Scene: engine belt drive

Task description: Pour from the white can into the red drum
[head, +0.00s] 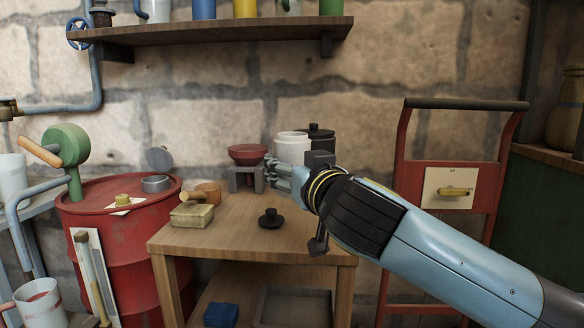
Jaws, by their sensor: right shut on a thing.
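The white can (292,146) is at the back right of the wooden table, upright and with no lid on it. My right gripper (285,174) comes in from the right and is shut on the can; its fingers hide the can's lower part. I cannot tell whether the can's base touches the table. The red drum (110,240) stands left of the table. On its top is a round grey opening (156,184) with a hinged flap (159,158) tilted up behind it. My left gripper is not in view.
A black knobbed lid (271,218) lies on the wooden table (220,237), near a brush (192,212), a red bowl on a stand (247,155) and a dark lidded pot (321,138). A green hand pump (66,146) rises from the drum. A red trolley (490,222) stands right.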

